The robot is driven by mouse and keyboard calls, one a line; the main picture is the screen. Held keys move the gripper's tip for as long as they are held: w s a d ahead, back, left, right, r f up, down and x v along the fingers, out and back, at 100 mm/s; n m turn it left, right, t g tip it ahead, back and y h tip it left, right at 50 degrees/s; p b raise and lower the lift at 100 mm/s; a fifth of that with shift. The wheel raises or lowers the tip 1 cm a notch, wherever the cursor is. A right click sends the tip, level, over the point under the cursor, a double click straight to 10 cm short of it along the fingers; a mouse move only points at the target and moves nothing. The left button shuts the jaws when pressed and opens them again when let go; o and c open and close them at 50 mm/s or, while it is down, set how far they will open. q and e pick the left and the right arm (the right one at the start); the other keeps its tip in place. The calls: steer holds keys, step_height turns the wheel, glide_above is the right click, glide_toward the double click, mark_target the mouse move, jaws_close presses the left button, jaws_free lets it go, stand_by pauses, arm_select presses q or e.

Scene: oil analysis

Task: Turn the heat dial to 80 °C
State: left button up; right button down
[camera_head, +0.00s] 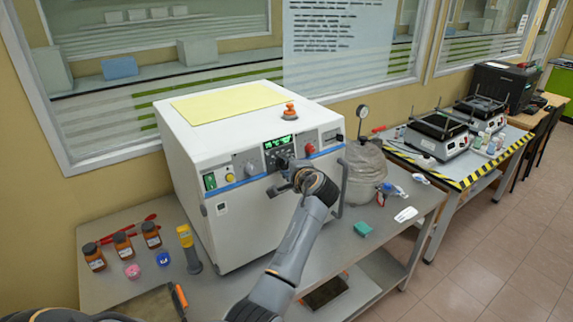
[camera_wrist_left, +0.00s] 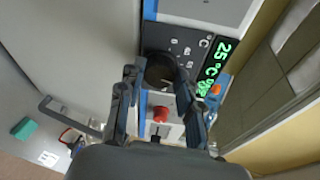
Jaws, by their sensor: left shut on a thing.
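The white heating device (camera_head: 240,225) stands on a grey table, with a small green-lit display (camera_head: 278,143) on its front panel. In the left wrist view the display (camera_wrist_left: 219,62) reads 25 °C, with a second green line partly hidden by a finger. My left gripper (camera_head: 283,166) is at the panel just below the display. In the wrist view its fingers (camera_wrist_left: 158,78) are shut on the dial from both sides. My right gripper does not show.
A red knob (camera_head: 310,149) and a curved handle (camera_head: 343,188) are close to the gripper's right. A teal block (camera_head: 362,230) lies near the front.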

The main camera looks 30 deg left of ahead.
arm_select(q)
steer(key=shift+r, duration=0.2)
stand_by(0.4)
steer(key=o, duration=1)
steer(key=shift+a, duration=0.1)
steer(key=shift+o, duration=0.8)
steer(key=shift+w+f, duration=0.1)
steer(key=shift+f, duration=0.1)
steer(key=v, duration=1.2)
